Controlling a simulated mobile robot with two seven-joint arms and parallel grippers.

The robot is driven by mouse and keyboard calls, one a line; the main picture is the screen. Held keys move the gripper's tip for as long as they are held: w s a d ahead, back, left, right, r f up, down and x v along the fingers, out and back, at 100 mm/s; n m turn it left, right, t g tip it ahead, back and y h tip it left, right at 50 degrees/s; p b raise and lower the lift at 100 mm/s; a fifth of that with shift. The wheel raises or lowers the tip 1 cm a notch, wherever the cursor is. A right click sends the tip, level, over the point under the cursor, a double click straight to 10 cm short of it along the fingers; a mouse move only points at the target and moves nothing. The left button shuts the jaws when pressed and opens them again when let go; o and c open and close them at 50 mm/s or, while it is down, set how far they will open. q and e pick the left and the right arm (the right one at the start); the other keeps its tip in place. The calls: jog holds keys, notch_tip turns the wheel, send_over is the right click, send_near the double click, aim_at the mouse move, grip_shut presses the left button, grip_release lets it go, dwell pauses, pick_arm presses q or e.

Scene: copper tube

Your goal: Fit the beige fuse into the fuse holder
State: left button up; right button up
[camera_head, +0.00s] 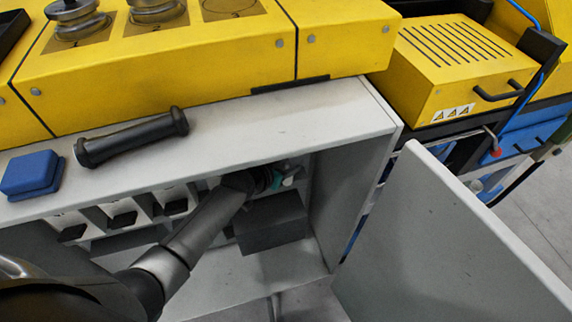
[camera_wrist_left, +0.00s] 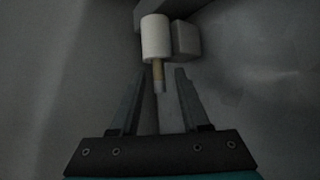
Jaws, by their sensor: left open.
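My left gripper (camera_head: 278,178) is inside the open grey cabinet, at the far end of my arm. In the left wrist view its two fingers (camera_wrist_left: 160,76) are open and apart. A slim beige rod with a paler tip, seemingly the beige fuse (camera_wrist_left: 158,72), lies between the fingertips with gaps beside it. Its upper end meets a white cylinder (camera_wrist_left: 155,38), which may be part of the fuse holder; I cannot tell for sure. A small white part shows by the gripper in the head view (camera_head: 288,181). My right gripper is not in view.
A grey block (camera_wrist_left: 186,40) sits right beside the white cylinder. The cabinet holds a dark grey box (camera_head: 270,222) and white units with black handles (camera_head: 122,219). Its door (camera_head: 440,240) stands open at right. A black handle-like cylinder (camera_head: 132,138) and blue block (camera_head: 32,173) lie on top.

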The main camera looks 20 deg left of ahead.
pick_arm(q)
jog(key=shift+r, duration=0.15)
jog(key=shift+s+a+r+p, duration=0.1)
jog(key=shift+s+r+p, duration=0.1)
jog(key=shift+p, duration=0.1)
jog(key=p+v, duration=0.4)
jog(key=v, duration=0.7)
jog(key=shift+s, duration=0.25)
jog(key=shift+r, duration=0.1)
